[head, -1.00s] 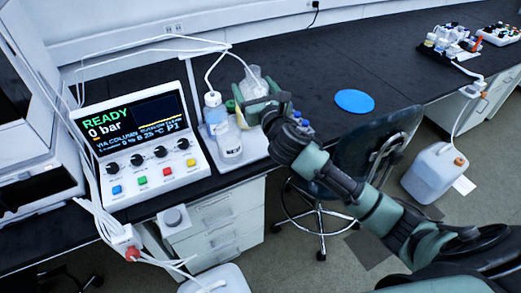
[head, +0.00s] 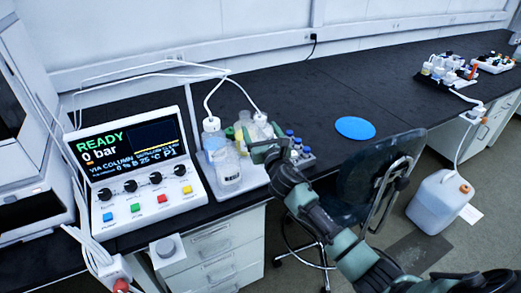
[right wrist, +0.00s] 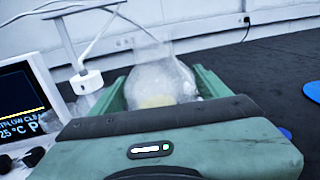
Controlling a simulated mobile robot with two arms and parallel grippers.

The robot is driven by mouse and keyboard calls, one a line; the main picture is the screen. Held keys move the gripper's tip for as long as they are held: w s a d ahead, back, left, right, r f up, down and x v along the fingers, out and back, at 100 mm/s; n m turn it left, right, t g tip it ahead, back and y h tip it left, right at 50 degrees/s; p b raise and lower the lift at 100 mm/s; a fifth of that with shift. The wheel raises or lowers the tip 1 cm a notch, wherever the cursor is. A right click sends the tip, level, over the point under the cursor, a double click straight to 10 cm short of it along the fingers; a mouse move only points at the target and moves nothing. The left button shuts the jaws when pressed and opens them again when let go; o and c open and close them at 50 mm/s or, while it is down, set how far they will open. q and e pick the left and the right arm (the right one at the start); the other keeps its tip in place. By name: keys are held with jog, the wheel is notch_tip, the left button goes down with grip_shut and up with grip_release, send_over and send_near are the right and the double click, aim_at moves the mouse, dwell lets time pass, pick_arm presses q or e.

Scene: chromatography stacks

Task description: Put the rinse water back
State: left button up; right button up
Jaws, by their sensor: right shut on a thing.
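My right gripper (head: 259,142) is shut on a clear, translucent bottle (head: 260,131), low over the right part of a white tray (head: 253,184) beside the console. In the right wrist view the bottle (right wrist: 160,75) stands between the green fingers, with a pale yellow patch low in it or behind it. I cannot tell whether its base touches the tray; the gripper hides its lower part. Nothing shows which label it carries. My left gripper is not in view.
A blue-tinted bottle (head: 212,139) with a tubed white cap and a labelled clear bottle (head: 228,170) stand close on the left. Blue-capped vials (head: 298,148) are right of the gripper. Tubes hang from above.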

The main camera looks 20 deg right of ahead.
jog(key=shift+f+b, duration=1)
jog(key=shift+f, duration=1.75)
jog(key=shift+f, duration=0.2)
jog(key=o, duration=2.1)
jog(key=shift+r, duration=0.1)
jog(key=shift+s, duration=0.2)
jog(key=s, duration=0.4)
jog(key=s+a, duration=0.1)
jog(key=s, duration=0.6)
jog(key=shift+s+a, duration=0.3)
jog(key=shift+a, duration=0.05)
